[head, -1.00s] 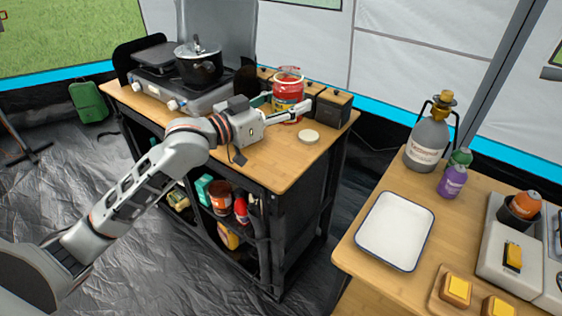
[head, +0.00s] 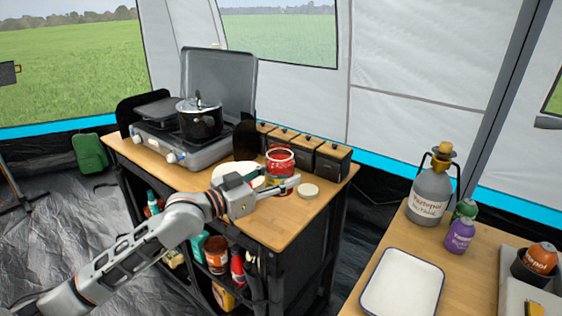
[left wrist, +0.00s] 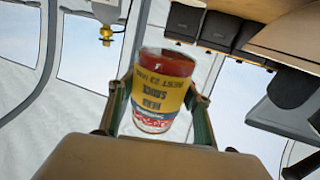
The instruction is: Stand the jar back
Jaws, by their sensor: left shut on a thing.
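My left gripper (head: 285,185) is shut on the jar's sides. In the left wrist view, an upside-down picture, the jar (left wrist: 158,92) sits between the two green-padded fingers. I cannot tell whether the jar's base touches the counter, since the gripper hides it. My right gripper is not in view.
A round pale disc (head: 308,190) lies right of the jar. Dark wood-topped boxes (head: 332,162) stand behind. A white plate (head: 230,170) lies left of the jar, partly hidden. A stove with a pot (head: 200,122) is farther left. A white tray (head: 403,288) rests on the right table.

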